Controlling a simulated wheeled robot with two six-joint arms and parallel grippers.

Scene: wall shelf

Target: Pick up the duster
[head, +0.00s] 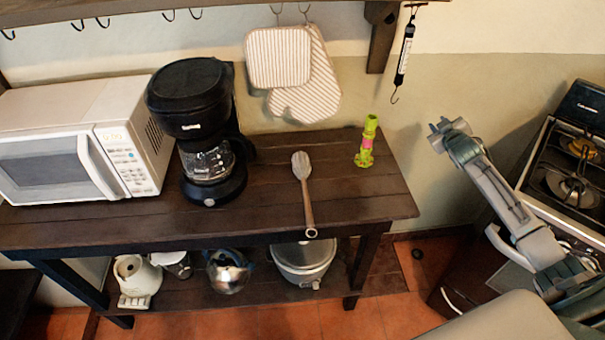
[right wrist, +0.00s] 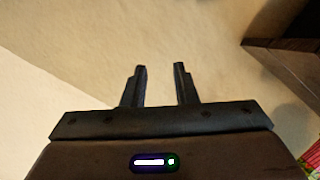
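The thing that looks like the duster (head: 303,175) has a grey flat head and a brown wooden handle. It lies on the dark wooden table (head: 270,205), head toward the wall and handle end at the front edge. My right gripper (head: 441,126) is in the air to the right of the table, well apart from the duster. In the right wrist view its two fingers (right wrist: 160,72) are spread with nothing between them. The duster cannot be made out in that view. My left gripper is not in view.
A green and pink object (head: 367,142) stands near the table's right end. A coffee maker (head: 200,130) and white microwave (head: 80,140) stand left. Striped mitts (head: 280,57) hang behind. A stove (head: 570,165) is at right. Pots and kettles sit on the lower shelf.

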